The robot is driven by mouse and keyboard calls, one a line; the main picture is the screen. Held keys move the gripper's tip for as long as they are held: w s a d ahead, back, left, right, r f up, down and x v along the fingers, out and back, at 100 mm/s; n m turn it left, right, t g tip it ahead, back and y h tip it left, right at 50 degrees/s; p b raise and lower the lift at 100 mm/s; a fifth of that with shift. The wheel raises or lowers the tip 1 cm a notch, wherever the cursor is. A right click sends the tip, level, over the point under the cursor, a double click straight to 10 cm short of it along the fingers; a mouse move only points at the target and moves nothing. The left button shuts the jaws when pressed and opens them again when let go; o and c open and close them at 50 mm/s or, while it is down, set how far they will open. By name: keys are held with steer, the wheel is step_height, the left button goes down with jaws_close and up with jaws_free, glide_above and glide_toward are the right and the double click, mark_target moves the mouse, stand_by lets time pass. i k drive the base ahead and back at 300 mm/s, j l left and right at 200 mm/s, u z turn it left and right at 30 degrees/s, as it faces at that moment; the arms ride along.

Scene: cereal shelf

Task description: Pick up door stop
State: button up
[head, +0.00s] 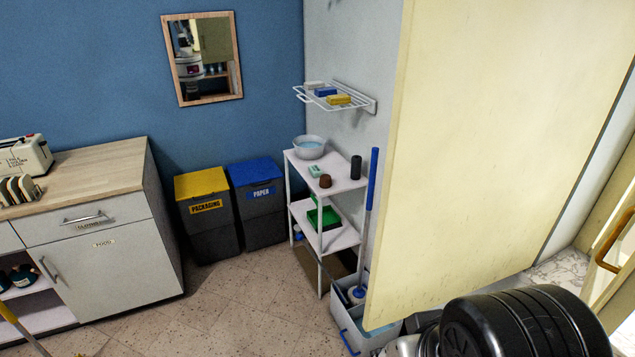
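A small brown round-topped block (325,181) stands on the top shelf of the white shelf unit, near its front edge. It may be the door stop, but it is too small to be sure. A dark upright cylinder (356,167) stands to its right, and a small pale green and white item (315,170) lies just behind it to the left. Black rounded parts of my arm fill the bottom right of the head view. My gripper's fingers are not in view.
The white shelf unit (342,184) also holds a bowl (310,147). A pale yellow door panel (480,130) stands close on the right. A grey mop bucket (352,325) with a blue-handled mop (372,190) stands before the shelf. Tiled floor (240,310) is clear at centre.

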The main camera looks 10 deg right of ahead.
mark_target(324, 181)
steer(key=i+j+z, duration=0.15)
steer(key=j, duration=0.25)
steer(key=i+j+z, duration=0.15)
steer(key=j, duration=0.25)
steer(key=i+j+z, duration=0.2)
steer(key=j, duration=0.2)
steer(key=i+j+z, duration=0.15)
steer(key=j, duration=0.3)
steer(key=j+z, duration=0.15)
steer(key=j, duration=0.3)
steer(key=i+j+z, duration=0.15)
steer(key=j, duration=0.3)
steer(key=i+j+z, duration=0.15)
steer(key=i+j, duration=0.15)
steer(key=i+j+z, duration=0.3)
steer(key=i+j, duration=0.2)
steer(key=j, duration=0.15)
steer(key=i+j+z, duration=0.15)
steer(key=j, duration=0.25)
steer(key=i+j+z, duration=0.15)
steer(key=i+j, duration=0.15)
steer(key=i+j+z, duration=0.15)
steer(key=j, duration=0.35)
steer(key=i+j, duration=0.55)
